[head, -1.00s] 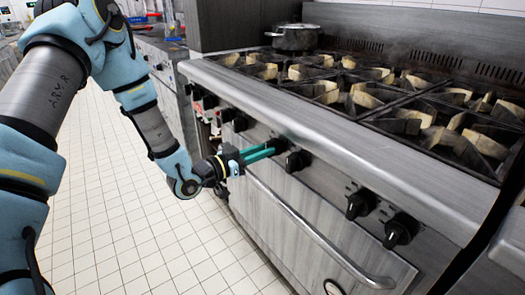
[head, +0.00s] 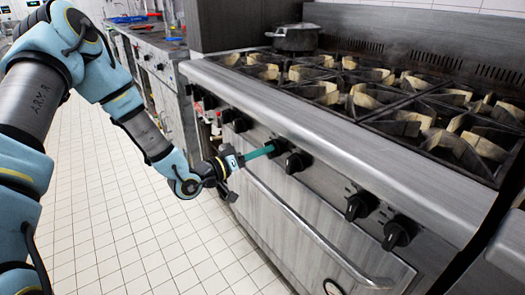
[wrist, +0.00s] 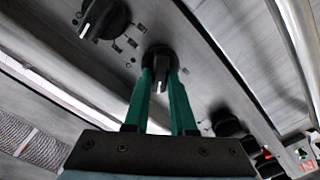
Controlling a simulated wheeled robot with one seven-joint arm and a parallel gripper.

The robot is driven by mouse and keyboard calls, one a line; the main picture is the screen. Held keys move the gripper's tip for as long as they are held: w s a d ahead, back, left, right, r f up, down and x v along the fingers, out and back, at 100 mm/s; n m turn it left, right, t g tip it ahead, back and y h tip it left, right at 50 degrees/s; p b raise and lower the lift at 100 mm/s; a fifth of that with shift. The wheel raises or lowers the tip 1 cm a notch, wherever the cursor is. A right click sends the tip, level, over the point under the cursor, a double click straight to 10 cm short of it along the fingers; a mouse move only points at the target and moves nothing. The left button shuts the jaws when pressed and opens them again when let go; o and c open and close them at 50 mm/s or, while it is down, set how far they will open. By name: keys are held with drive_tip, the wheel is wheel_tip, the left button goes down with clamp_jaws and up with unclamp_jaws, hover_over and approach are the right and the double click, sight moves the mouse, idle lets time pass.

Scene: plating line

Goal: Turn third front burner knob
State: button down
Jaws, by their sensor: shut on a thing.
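A row of black knobs runs along the stove's steel front panel. My gripper (head: 271,149) reaches it from the left with its teal fingers. In the wrist view the fingers are shut on the grip of one black knob (wrist: 160,54), one finger on each side. This knob (head: 281,146) is partly hidden by the fingers in the head view. A neighbouring black knob (head: 298,162) sits just to its right; a knob with a white mark (wrist: 101,17) shows at upper left in the wrist view.
Two more knobs (head: 379,219) are farther right. A long oven handle (head: 310,230) runs below the panel. The tiled floor (head: 130,220) at left is clear.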

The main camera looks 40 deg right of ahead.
drive_tip(key=shift+n, duration=0.7)
drive_tip(key=c, duration=0.7)
unclamp_jaws()
drive_tip(key=shift+c, duration=0.2)
drive_tip(key=shift+a, duration=0.1)
drive_tip(key=a+b, duration=0.1)
drive_tip(key=a, duration=0.9)
drive_tip(key=shift+w+a, duration=0.3)
drive_tip(key=shift+w, duration=0.05)
